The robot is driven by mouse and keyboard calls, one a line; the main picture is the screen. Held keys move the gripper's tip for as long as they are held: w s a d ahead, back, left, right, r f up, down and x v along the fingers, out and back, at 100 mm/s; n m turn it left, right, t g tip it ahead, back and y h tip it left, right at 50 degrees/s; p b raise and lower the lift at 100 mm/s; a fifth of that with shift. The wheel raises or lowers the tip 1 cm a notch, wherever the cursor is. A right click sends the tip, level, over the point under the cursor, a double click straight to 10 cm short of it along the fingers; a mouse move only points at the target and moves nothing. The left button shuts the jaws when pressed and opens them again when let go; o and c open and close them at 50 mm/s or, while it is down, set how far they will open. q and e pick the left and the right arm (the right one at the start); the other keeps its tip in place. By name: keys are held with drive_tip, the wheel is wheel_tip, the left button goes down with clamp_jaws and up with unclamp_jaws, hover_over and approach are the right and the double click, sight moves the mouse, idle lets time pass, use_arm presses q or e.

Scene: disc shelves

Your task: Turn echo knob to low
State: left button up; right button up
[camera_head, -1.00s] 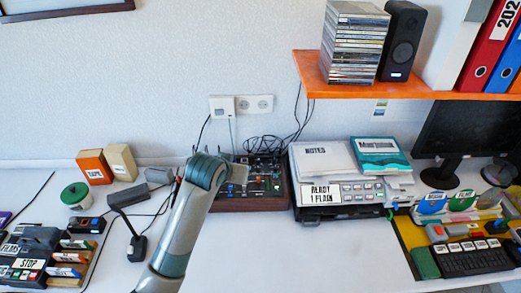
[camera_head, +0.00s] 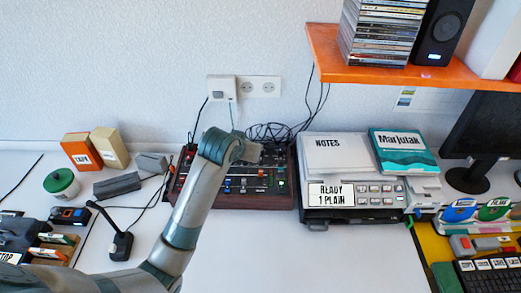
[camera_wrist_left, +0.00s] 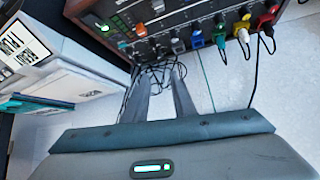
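The dark mixer (camera_head: 262,183) with brown wooden sides stands against the wall, partly hidden behind my left arm. In the left wrist view its panel (camera_wrist_left: 165,30) fills the top, with small knobs, a green-lit part and coloured plugs. I cannot read any label, so I cannot tell which knob is echo. My left gripper (camera_head: 248,152) is over the mixer's back part in the head view. In the left wrist view its two fingers (camera_wrist_left: 162,72) are apart with nothing between them; cables show behind the gap. My right gripper is not in view.
A printer-like device (camera_head: 355,194) with a notes pad stands right of the mixer. An orange shelf (camera_head: 400,72) holds discs and a speaker at upper right. A desk microphone (camera_head: 122,243) stands at left. Black cables (camera_head: 270,132) lie behind the mixer. The table's front middle is clear.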

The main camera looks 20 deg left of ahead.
use_arm(q)
drive_tip(key=p+x, duration=0.2)
drive_tip(key=x, duration=1.5)
drive_tip(key=shift+w+f, duration=0.2)
drive_tip(key=shift+f, duration=0.05)
clamp_jaws()
